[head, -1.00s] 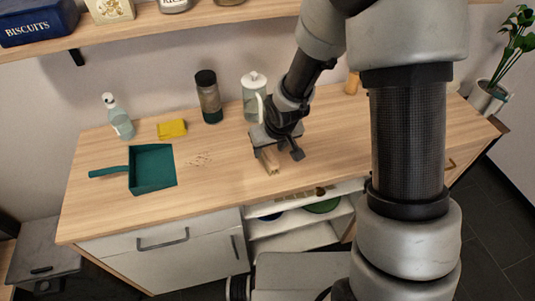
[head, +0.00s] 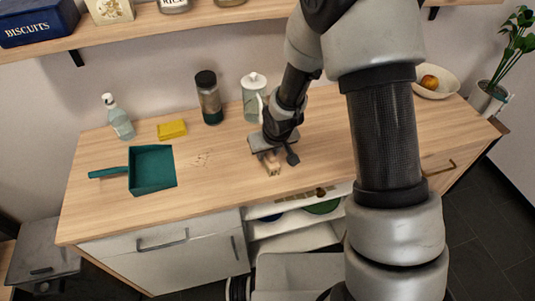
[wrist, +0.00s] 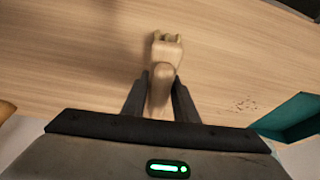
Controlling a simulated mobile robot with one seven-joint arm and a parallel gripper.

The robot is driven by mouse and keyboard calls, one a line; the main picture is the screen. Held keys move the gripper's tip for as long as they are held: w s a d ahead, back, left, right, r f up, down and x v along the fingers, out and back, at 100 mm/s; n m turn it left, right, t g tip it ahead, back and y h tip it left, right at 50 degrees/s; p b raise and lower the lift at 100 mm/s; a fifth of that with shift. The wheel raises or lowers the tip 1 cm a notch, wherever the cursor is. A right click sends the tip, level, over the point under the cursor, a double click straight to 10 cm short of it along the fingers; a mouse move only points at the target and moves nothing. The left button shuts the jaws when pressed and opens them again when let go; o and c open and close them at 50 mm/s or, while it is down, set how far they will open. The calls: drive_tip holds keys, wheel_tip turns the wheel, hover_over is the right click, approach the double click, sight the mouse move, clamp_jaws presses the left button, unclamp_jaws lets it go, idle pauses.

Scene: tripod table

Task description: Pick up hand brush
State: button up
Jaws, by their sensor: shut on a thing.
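The hand brush (head: 270,166) is light wood and sits on the counter near its front middle, partly covered by my gripper in the head view. In the wrist view the hand brush (wrist: 165,62) points away from me, with its handle between the dark fingers. My gripper (head: 275,152) is over the brush in the head view. In the wrist view my gripper (wrist: 160,92) is shut on the brush's handle. I cannot tell whether the brush is touching the counter.
A teal dustpan (head: 152,169) lies at the left, with crumbs (head: 201,159) beside it. A fruit bowl (head: 436,83) is at the right. A shelf (head: 150,27) hangs above.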

drive_tip(key=shift+r, duration=0.1)
wheel_tip(320, 180, up, 10)
drive_tip(key=shift+f+p, duration=0.1)
drive_tip(key=shift+p, duration=0.4)
drive_tip(key=o, duration=0.3)
drive_tip(key=shift+c, duration=0.8)
drive_tip(key=shift+w, duration=0.1)
